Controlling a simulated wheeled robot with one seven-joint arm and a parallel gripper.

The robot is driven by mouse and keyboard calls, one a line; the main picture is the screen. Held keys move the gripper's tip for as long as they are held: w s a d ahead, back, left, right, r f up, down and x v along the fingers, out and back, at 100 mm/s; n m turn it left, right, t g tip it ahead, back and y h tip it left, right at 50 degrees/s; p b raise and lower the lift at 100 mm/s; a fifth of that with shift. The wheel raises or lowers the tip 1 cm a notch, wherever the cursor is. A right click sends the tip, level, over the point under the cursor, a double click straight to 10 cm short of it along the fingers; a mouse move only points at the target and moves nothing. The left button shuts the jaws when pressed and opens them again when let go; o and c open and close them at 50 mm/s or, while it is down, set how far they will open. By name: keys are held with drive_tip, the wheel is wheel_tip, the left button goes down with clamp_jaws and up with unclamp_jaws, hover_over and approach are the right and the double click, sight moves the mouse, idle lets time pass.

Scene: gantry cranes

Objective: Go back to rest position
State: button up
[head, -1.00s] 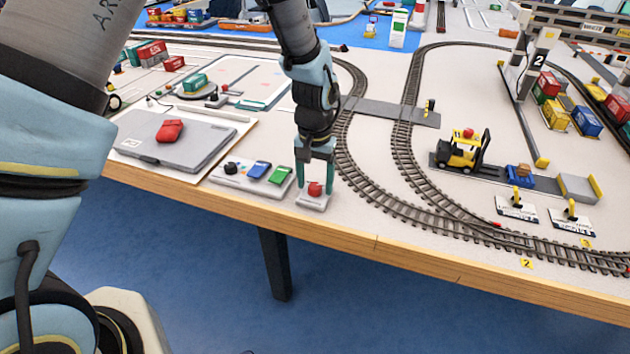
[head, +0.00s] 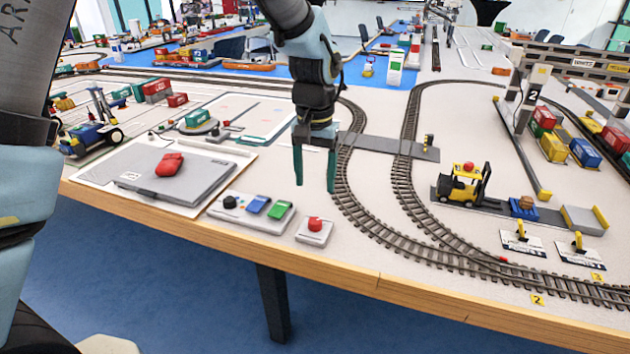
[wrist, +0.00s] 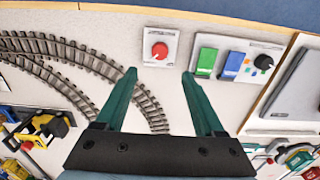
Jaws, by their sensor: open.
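My gripper (head: 314,187) has teal fingers spread apart with nothing between them. It hangs above the table, behind and above a small white box with a red button (head: 315,226) near the table's front edge. The fingers are clear of the button. In the wrist view my gripper (wrist: 160,75) is open, and the red button (wrist: 160,51) shows beyond the fingertips, between them.
Left of the button is a control panel (head: 240,221) with a black knob and blue and green switches. A grey laptop-like case (head: 205,180) bears a red pouch (head: 169,164). Curved track (head: 425,245) and a yellow forklift (head: 458,190) lie to the right.

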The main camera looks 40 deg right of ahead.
idle(0.3)
drive_tip(key=w+a+r+n, duration=0.1)
drive_tip(key=w+a+n, duration=0.1)
drive_tip(key=w+a, duration=0.55)
drive_tip(key=w+a+r+n, duration=0.15)
drive_tip(key=w+a, duration=0.25)
drive_tip(key=a, duration=0.7)
drive_tip(key=s+a+n+t, duration=0.1)
drive_tip(key=s+a+n, duration=0.2)
drive_tip(key=a, duration=2)
drive_tip(key=n, duration=0.3)
drive_tip(key=shift+r+n+t, duration=0.3)
drive_tip(key=shift+n, duration=0.05)
